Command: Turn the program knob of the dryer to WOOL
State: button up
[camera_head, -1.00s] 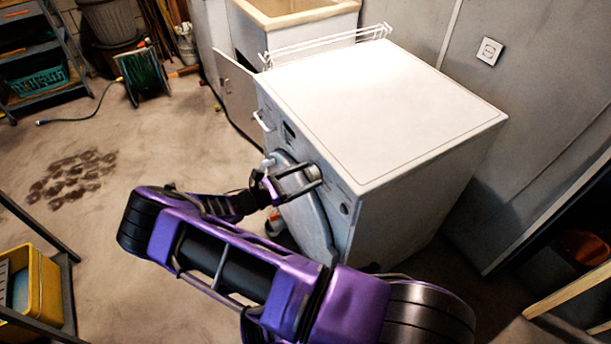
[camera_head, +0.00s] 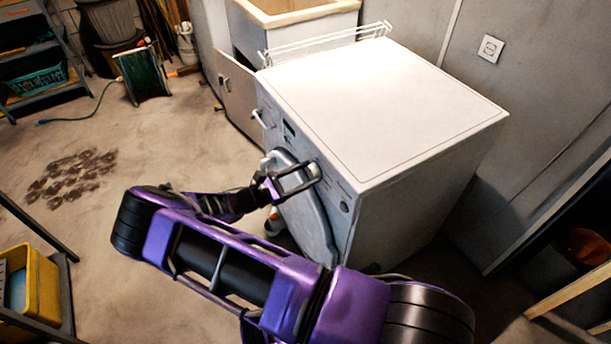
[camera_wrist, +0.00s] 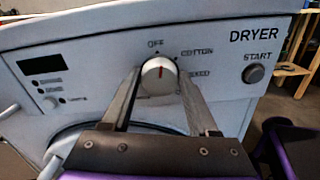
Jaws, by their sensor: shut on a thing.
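The white dryer (camera_head: 400,110) stands at the centre right, its front panel facing left. In the wrist view its panel (camera_wrist: 215,58) reads DRYER. The round white program knob (camera_wrist: 160,75) has a red line pointing up, close to the OFF label (camera_wrist: 155,42). COTTON is readable to the upper right; a label below it is partly hidden by the right finger, and I cannot read WOOL. My gripper (camera_wrist: 160,80) is shut on the knob, one finger on each side. The gripper (camera_head: 304,178) also shows at the panel in the head view.
A START button (camera_wrist: 253,74) is right of the knob; a dark display (camera_wrist: 40,64) is at left. The round dryer door (camera_head: 305,222) lies below the panel.

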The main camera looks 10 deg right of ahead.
jog(key=m+b, duration=0.2)
jog(key=m, duration=0.2)
jog(key=shift+s+f, duration=0.1)
jog(key=shift+f, duration=0.1)
jog(key=m+b, duration=0.2)
jog(key=m, duration=0.3)
jog(key=shift+f, duration=0.1)
jog(key=m+b, duration=0.2)
jog(key=m, duration=0.2)
jog(key=shift+s+m, duration=0.1)
jog(key=shift+m, duration=0.2)
jog(key=m, duration=1)
jog(key=shift+f, duration=0.15)
jog(key=m, duration=0.9)
jog(key=shift+w, duration=0.25)
jog(key=shift+w+m, duration=0.1)
jog(key=shift+m, duration=2.2)
